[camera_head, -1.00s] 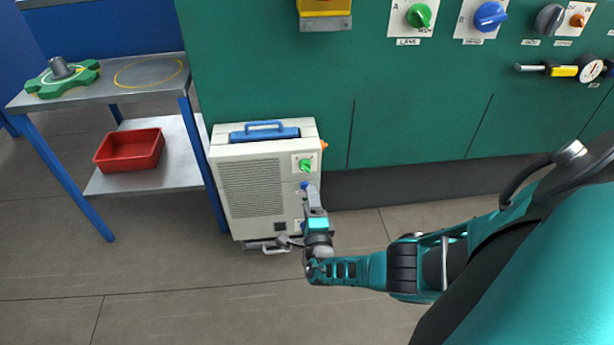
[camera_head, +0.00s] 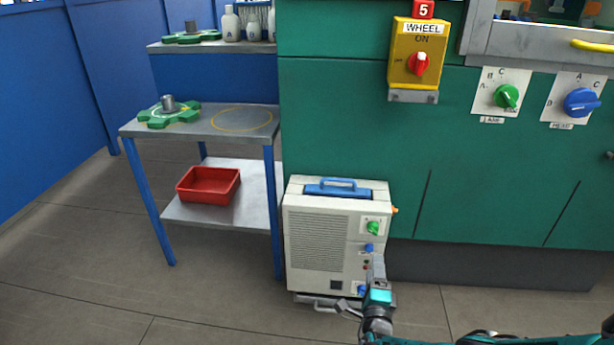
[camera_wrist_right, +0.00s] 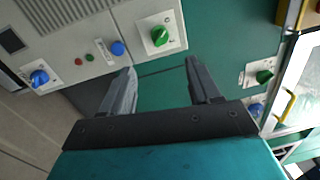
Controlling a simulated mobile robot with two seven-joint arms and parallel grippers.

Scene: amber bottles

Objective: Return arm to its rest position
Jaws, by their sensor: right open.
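My right gripper (camera_head: 373,276) shows at the lower middle of the head view, in front of the right side of a white machine box (camera_head: 318,246). In the right wrist view my right gripper (camera_wrist_right: 160,84) has its two fingers spread apart with nothing between them. Beyond the fingers are a green panel (camera_wrist_right: 195,45) and the box's control face, with a green knob (camera_wrist_right: 160,36) and a blue button (camera_wrist_right: 117,48). Whether the fingertips touch the box cannot be told from the head view. My left gripper is in neither view.
A metal table with blue legs (camera_head: 153,209) stands left of the box, with a green star-shaped part (camera_head: 158,121) on top and a red tray (camera_head: 208,184) on its lower shelf. A green cabinet (camera_head: 340,120) with knobs stands behind. The floor at the front left is clear.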

